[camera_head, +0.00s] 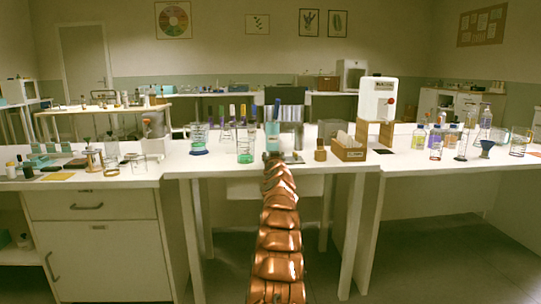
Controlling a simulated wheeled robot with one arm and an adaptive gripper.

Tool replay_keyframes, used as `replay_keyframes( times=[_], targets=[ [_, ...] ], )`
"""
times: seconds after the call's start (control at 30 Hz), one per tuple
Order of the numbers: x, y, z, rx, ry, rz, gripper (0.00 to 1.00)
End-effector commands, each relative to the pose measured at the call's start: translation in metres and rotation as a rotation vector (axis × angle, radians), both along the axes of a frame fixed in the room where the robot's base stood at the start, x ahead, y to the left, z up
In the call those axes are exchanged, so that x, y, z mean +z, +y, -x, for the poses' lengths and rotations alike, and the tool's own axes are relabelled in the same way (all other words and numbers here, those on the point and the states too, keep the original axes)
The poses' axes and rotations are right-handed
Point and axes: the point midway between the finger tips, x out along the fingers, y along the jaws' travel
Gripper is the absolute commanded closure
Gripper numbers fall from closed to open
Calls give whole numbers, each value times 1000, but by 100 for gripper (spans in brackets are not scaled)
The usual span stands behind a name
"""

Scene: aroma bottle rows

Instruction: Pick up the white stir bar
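My copper-coloured arm reaches forward from the bottom centre to the front of the middle bench. My gripper (284,157) is at its far end, low over the bench top; its fingers are small and partly hidden by the arm, so I cannot tell whether it is open or shut. I cannot make out a white stir bar anywhere in the head camera view; it may be too small or hidden.
Coloured bottles (436,142) stand on the right bench. Small glassware (111,149) stands at left.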

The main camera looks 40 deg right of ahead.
Motion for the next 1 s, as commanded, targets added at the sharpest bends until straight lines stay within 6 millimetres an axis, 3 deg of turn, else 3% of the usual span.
replay_keyframes(
  times=[0.23, 0.67, 1.0],
  targets=[
    [0, 0, -1, 1, 0, 0, 56],
    [-1, 1, -1, 1, 1, -1, 100],
    [3, 1, -1, 2, 0, 0, 100]
  ],
)
